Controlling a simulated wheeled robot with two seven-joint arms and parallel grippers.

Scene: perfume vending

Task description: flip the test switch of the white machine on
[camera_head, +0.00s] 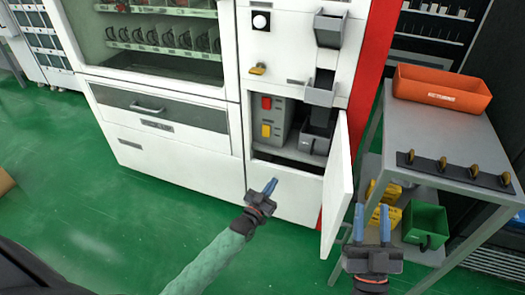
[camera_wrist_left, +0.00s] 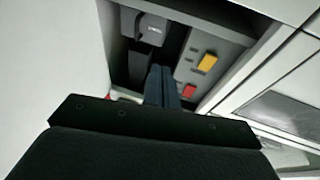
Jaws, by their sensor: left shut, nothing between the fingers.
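The white machine (camera_head: 215,120) has its lower right door (camera_head: 337,190) swung open. Inside the opening is a grey control box (camera_head: 284,110) with a red switch (camera_head: 266,103) above a yellow switch (camera_head: 266,130). In the left wrist view, the yellow switch (camera_wrist_left: 208,62) and the red switch (camera_wrist_left: 189,91) show right of the fingers. Labels are too small to read, so I cannot tell which is the test switch. My left gripper (camera_head: 270,186) is shut and empty, in front of and below the opening, apart from the switches. My right gripper (camera_head: 371,222) is open and empty, right of the door.
A dark grey bin (camera_head: 315,140) sits beside the control box. A grey table (camera_head: 430,130) stands at right with an orange tray (camera_head: 440,90) on top; a green bin (camera_head: 425,222) and yellow bins (camera_head: 384,205) are below.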

